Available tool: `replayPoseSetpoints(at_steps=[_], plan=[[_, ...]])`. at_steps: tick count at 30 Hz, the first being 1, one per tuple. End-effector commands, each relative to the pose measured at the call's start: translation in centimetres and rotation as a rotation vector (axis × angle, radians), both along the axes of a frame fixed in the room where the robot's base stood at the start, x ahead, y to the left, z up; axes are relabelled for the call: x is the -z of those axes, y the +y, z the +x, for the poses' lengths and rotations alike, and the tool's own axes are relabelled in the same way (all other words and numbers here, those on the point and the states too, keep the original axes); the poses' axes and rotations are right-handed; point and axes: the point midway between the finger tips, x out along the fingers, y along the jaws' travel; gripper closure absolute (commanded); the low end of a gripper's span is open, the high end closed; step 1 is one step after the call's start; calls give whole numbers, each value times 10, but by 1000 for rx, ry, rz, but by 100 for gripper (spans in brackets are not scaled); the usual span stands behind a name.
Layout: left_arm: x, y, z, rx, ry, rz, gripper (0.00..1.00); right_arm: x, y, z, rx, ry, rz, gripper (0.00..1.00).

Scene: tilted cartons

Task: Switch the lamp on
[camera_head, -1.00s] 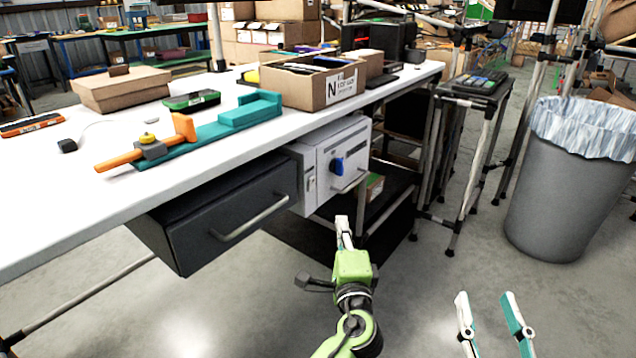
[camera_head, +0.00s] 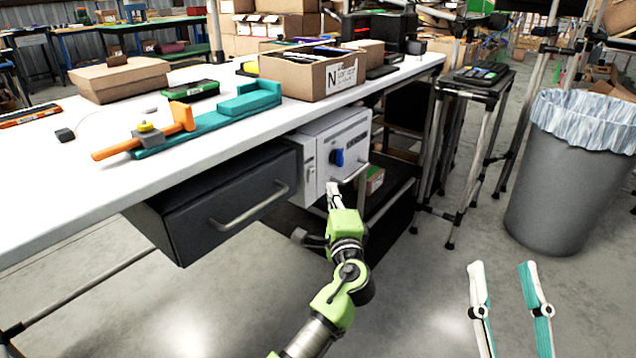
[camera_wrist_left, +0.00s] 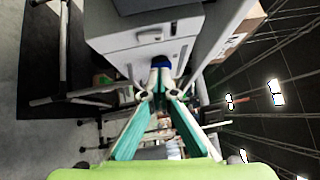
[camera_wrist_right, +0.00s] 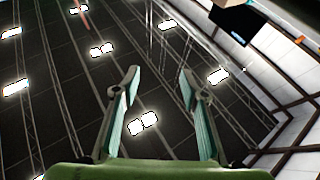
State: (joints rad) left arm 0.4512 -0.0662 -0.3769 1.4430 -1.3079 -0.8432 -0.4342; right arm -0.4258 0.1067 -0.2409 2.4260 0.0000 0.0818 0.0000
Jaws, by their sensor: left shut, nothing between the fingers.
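A white box (camera_head: 350,134) with a blue knob (camera_head: 338,158) on its front hangs under the workbench. A small pale panel (camera_head: 309,172) sits to the left of the knob. My left gripper (camera_head: 332,187) is shut and empty, with its tips just below the knob in the head view. In the left wrist view, the knob (camera_wrist_left: 160,60) shows right at the fingertips (camera_wrist_left: 160,69); I cannot tell whether they touch. My right gripper (camera_head: 502,265) is open and empty, away from the bench at lower right. I cannot make out a lamp.
A dark drawer (camera_head: 225,205) with a bar handle is left of the box. A bar handle (camera_head: 355,173) juts from the box's lower right. The white bench top (camera_head: 60,200) carries cartons and tools. A grey bin (camera_head: 555,190) stands at right.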

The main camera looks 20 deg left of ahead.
Motion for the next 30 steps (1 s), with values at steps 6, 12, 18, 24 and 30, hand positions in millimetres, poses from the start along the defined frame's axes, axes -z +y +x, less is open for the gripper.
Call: replayPoseSetpoints(at_steps=[6,12,18,24,30], plan=[[-3,20,27,-3,-1,1,100,-28,-2,-20,-9,-163,47,60],[-7,41,34,0,-2,0,100,-40,-3,-30,-13,-229,66,60],[-8,48,37,1,0,-1,100,-44,-4,-33,-13,-250,72,60],[-8,48,36,1,0,-1,100,-44,-4,-33,-13,-250,72,60],[-10,48,37,1,2,-6,100,-39,-3,-27,-12,-212,62,60]])
